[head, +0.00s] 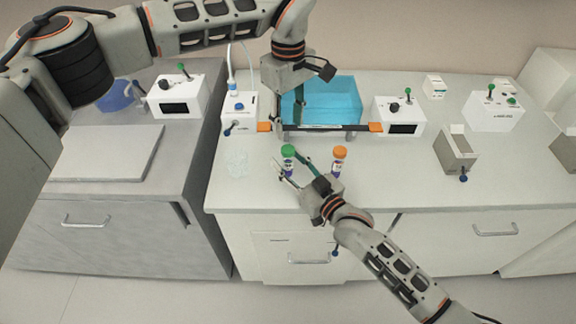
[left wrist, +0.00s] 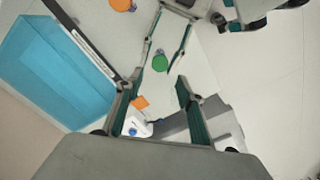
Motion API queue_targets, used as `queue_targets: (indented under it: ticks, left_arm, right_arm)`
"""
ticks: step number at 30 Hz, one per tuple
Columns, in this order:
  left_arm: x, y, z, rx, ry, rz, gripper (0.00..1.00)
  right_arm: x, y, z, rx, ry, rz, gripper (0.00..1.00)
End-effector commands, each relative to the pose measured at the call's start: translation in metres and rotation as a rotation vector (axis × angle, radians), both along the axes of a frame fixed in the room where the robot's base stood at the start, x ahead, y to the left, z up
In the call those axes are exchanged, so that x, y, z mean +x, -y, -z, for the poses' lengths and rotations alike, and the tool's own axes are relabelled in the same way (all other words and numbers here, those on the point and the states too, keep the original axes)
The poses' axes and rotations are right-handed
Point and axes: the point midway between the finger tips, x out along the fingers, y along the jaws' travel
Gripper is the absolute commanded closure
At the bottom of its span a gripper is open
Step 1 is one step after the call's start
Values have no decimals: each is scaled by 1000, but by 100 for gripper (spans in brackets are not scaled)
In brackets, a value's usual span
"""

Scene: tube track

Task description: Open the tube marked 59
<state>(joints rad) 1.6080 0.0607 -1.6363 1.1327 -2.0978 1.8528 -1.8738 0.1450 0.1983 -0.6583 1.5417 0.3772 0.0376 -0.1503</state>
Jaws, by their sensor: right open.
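A tube with a green cap (head: 288,152) and a tube with an orange cap (head: 339,155) stand upright at the front of the counter. I cannot read their labels. My right gripper (head: 293,165) is open low at the green-capped tube, with its fingers on either side of it; contact is unclear. My left gripper (head: 288,118) is over the counter behind the green-capped tube, pointing down. In the left wrist view its fingers (left wrist: 160,82) are apart and empty, with the green cap (left wrist: 160,63) just beyond them. The orange cap (left wrist: 122,4) is at the top edge.
A blue bin (head: 335,95) stands behind, with a dark bar with orange ends (head: 375,127) before it. White devices (head: 398,115) flank it.

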Motion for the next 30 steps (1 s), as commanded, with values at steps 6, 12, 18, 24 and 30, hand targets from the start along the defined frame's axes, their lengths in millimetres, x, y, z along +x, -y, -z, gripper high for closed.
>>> queue_targets:
  ticks: [6, 12, 18, 24, 30]
  left_arm:
    - [0, 0, 0, 0, 0, 0, 62]
    - [0, 0, 0, 0, 0, 0, 62]
    - [-1, 0, 1, -1, -4, 0, 62]
    - [0, 0, 9, 0, -3, 0, 62]
    - [-1, 0, 36, -1, -5, 0, 62]
  right_arm:
    - [0, 0, 0, 0, 0, 0, 64]
    - [0, 0, 0, 0, 0, 0, 100]
    - [0, 0, 0, 0, 0, 0, 100]
    - [0, 0, 0, 0, 0, 0, 100]
    - [0, 0, 0, 0, 0, 0, 100]
